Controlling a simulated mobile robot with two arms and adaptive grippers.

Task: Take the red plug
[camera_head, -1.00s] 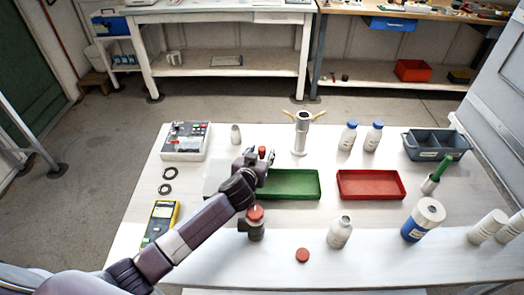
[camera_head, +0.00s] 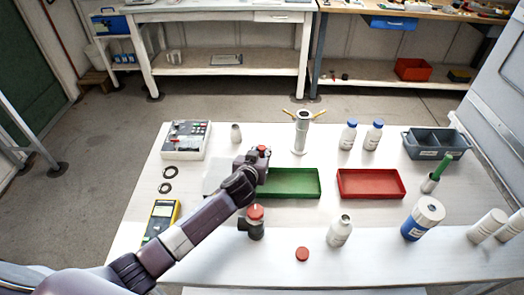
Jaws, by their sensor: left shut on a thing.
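The red plug (camera_head: 262,149) shows as a small red top at the tip of my left gripper (camera_head: 260,155), near the left end of the green tray. My left gripper is shut on it; the fingers hide its lower part, so I cannot tell whether it touches the table. My right gripper is not in view.
The green tray (camera_head: 318,196) lies right beside my left gripper, with a red tray (camera_head: 342,196) further right. A metal stand (camera_head: 300,136) stands behind. A red cap (camera_head: 302,254) lies in front.

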